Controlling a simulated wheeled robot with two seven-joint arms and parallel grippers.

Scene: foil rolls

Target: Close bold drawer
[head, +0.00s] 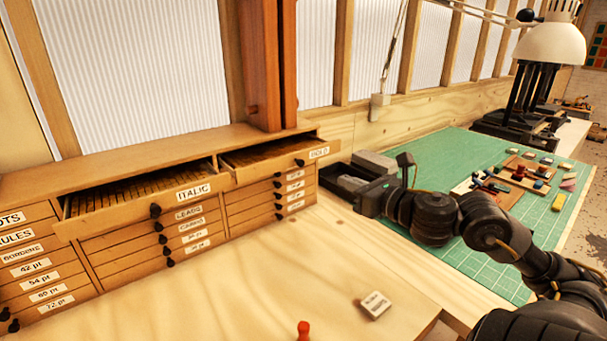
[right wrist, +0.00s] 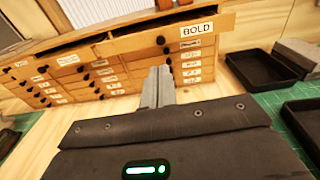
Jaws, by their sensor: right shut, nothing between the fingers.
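The bold drawer (head: 272,165) is the top right drawer of the wooden type cabinet and is pulled partly open. Its BOLD label and round black knob show in the head view. In the right wrist view its front (right wrist: 215,29) spans the top, with the knob left of the label. My right gripper (head: 358,197) is to the right of the cabinet, apart from the drawer. Its fingers (right wrist: 158,82) are shut and empty, pointing toward the cabinet below the bold drawer's front. My left gripper is in neither view.
The italic drawer (head: 150,202), left of the bold one, is also open. Dark trays (head: 343,182) sit right of the cabinet by the green mat (head: 425,160). A small labelled block (head: 375,305) and a red piece (head: 303,330) stand on the otherwise clear wooden benchtop.

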